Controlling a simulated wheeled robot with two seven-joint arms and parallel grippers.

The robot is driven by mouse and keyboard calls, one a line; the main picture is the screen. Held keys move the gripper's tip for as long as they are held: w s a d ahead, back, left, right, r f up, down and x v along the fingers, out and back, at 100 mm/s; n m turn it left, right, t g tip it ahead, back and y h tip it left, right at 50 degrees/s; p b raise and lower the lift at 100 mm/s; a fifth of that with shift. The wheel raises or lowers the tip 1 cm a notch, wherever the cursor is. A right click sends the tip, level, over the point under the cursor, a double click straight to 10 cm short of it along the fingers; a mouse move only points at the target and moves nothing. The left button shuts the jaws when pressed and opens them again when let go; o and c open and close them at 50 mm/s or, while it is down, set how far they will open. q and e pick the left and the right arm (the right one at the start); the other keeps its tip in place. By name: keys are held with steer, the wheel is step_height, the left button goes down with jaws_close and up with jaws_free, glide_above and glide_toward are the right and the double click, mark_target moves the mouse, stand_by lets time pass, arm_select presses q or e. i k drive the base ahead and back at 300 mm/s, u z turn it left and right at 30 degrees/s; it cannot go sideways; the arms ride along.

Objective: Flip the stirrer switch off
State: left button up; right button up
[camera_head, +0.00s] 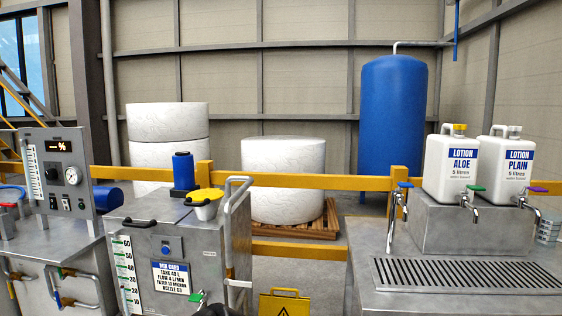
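A grey control panel (57,172) stands upright at the left, with a lit percent display (58,145), a round gauge (72,176) and a row of small switches (66,204) low on its face. Which one is the stirrer switch, and its position, is too small to tell. Right of the panel is a steel mixing tank (205,265) with a blue motor-like cylinder (183,168) on top. The tank's front has a small plate with a dark blue control (166,249) above a printed label (171,278).
A yellow rail (320,181) runs behind the tank. At the right, a steel counter (385,298) holds two white lotion jugs (451,170) with taps. A yellow warning sign (284,303) stands on the floor between tank and counter. Pipe handles (75,288) stick out at lower left.

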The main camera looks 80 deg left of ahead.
mark_target(65, 202)
steer(key=u, duration=4.1)
steer(key=i, duration=0.35)
steer(key=u, duration=0.8)
steer(key=i, duration=1.8)
steer(key=z, duration=0.5)
steer(key=i, duration=0.75)
steer(key=z, duration=0.35)
